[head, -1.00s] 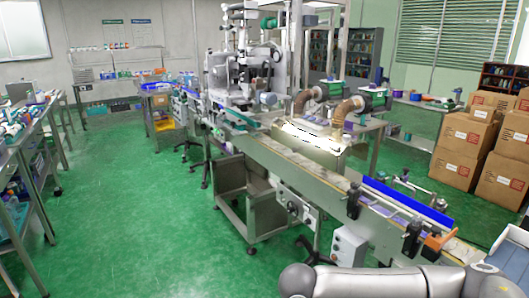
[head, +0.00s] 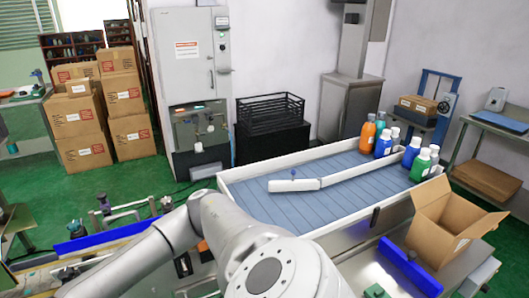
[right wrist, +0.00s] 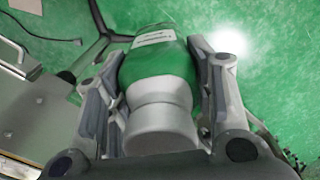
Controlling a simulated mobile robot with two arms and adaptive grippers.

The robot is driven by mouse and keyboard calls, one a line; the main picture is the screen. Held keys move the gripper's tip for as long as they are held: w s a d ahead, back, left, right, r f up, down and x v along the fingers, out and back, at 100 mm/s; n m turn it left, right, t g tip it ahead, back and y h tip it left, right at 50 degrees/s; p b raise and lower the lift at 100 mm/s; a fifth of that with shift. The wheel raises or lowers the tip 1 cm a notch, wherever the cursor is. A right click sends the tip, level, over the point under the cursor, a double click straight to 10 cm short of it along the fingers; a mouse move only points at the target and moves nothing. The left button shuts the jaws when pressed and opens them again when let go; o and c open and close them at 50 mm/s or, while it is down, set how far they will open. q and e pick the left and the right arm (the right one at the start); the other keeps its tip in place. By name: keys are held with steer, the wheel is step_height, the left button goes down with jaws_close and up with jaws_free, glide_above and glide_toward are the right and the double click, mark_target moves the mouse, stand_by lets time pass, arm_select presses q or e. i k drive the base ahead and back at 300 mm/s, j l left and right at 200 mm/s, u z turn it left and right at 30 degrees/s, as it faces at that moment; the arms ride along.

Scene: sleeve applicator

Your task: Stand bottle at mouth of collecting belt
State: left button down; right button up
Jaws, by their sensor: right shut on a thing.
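My right gripper (right wrist: 160,95) is shut on a green bottle (right wrist: 157,68) with a white cap and a white label, seen in the right wrist view. The cap end is nearest the camera, and green floor shows behind the bottle. In the head view, the collecting belt (head: 340,200) is a wide grey-blue surface with white side walls. Orange (head: 368,133), blue (head: 382,145) and green (head: 420,166) bottles stand at its far right end among several bottles. A white angled guide (head: 295,185) crosses the belt. My arm fills the lower middle; neither gripper shows in the head view.
An open cardboard box (head: 440,235) stands right of the belt's front edge. A grey cabinet (head: 190,60) and black crate (head: 270,107) stand behind the belt. Stacked cartons (head: 95,110) are at left. A narrow conveyor with a blue rail (head: 98,239) runs at lower left.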

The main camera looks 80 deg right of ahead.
mark_target(259, 213)
steer(key=i+z, duration=0.1)
steer(key=z, duration=1.5)
